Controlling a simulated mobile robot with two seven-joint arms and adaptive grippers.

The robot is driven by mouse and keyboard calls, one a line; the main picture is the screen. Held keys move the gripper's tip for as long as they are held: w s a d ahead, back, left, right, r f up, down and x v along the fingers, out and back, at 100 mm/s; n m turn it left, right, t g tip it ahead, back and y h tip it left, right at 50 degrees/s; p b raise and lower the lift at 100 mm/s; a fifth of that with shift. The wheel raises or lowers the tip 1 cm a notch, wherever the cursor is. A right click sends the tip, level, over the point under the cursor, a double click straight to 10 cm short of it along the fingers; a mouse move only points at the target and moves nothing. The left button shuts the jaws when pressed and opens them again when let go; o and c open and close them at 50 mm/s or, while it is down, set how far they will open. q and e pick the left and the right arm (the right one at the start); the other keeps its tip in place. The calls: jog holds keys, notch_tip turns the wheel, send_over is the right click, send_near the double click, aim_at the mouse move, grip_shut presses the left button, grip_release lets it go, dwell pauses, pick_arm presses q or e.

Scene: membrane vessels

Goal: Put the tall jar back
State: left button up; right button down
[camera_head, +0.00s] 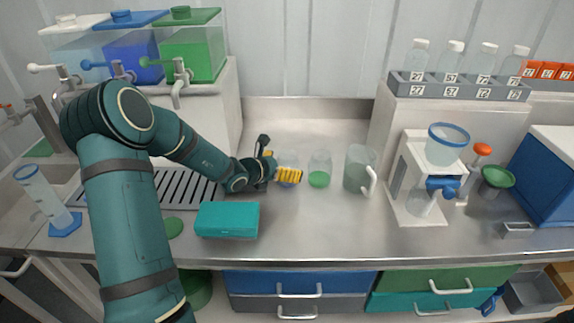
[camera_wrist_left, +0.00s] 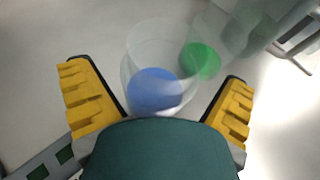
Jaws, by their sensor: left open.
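A clear jar with blue in its bottom (camera_head: 287,184) stands on the steel counter, mostly hidden behind a yellow finger of my left gripper (camera_head: 279,165). In the left wrist view this jar (camera_wrist_left: 154,88) is between the two open yellow fingers, with no clear contact. A clear jar with green in its bottom (camera_head: 319,171) stands just to its right, and shows beyond it in the left wrist view (camera_wrist_left: 200,61). A clear jug with a handle (camera_head: 358,168) stands further right. I cannot tell which vessel is the tall jar. My right gripper is out of view.
A teal box (camera_head: 227,220) lies in front of my left gripper. A white apparatus with a funnel (camera_head: 410,180) stands right of the jug. A rack of numbered bottles (camera_head: 460,90) is on the shelf behind. The front middle of the counter (camera_head: 320,230) is clear.

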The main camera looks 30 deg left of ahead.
pick_arm(q)
jog(key=p+v, duration=0.1)
jog(key=v, duration=1)
jog(key=shift+p, duration=0.35)
jog(key=shift+a, duration=0.1)
